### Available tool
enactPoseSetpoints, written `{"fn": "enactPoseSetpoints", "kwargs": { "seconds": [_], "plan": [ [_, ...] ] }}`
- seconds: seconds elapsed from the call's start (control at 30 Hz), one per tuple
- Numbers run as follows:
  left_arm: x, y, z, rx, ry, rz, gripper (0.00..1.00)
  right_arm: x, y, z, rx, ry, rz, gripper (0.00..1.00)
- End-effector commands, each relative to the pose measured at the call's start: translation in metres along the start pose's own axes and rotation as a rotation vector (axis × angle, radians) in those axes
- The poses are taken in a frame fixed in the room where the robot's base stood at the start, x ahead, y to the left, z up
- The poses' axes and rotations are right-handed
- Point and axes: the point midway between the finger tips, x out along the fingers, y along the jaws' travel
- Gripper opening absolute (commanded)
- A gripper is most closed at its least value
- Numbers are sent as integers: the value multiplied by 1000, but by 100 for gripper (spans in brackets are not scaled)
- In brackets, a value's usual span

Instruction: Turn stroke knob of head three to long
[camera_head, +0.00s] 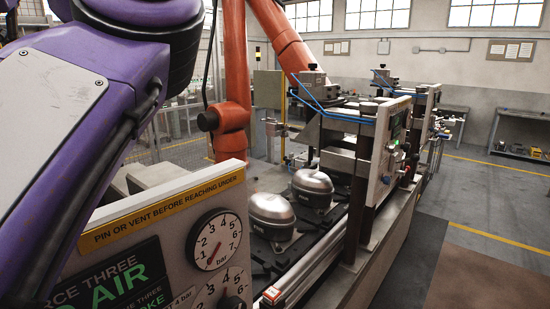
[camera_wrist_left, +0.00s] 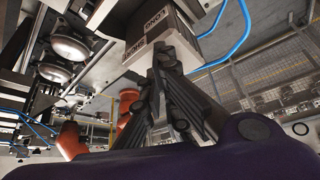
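The head-three control box (camera_head: 190,215) stands at lower left in the head view, with a yellow warning strip, dials and part of the words "STROKE" and "AIR". In the left wrist view its underside or face (camera_wrist_left: 185,50) carries "LONG" (camera_wrist_left: 153,22) and "SHORT" (camera_wrist_left: 134,48) labels. My left gripper (camera_wrist_left: 163,55) has its fingertips drawn together beside these labels, at the stroke knob's place. The fingertips cover the knob, so its pointing direction is hidden. In the head view my purple left arm covers the left side; that gripper is hidden behind the box. My right gripper is not in view.
Two domed compressors (camera_head: 272,212) (camera_head: 313,187) sit on dark pallets along the line, right of the box. Blue hoses (camera_wrist_left: 232,40) run near the box in the wrist view. An orange robot arm (camera_head: 229,115) stands behind.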

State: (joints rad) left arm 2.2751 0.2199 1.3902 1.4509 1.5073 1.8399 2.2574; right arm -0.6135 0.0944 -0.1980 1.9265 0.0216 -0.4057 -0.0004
Motion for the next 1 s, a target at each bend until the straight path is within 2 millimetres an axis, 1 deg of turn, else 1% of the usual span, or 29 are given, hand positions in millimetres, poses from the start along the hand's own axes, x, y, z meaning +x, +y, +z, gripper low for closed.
{"fn": "enactPoseSetpoints", "kwargs": {
  "seconds": [0.03, 0.5, 1.0],
  "plan": [
    [-1, -3, 1, -4, 0, -2, 0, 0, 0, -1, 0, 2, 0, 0],
    [2, -16, 0, -5, -1, -3, 0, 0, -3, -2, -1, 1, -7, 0],
    [4, -17, -1, -2, -4, -2, 0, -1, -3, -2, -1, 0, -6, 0]
  ]
}}
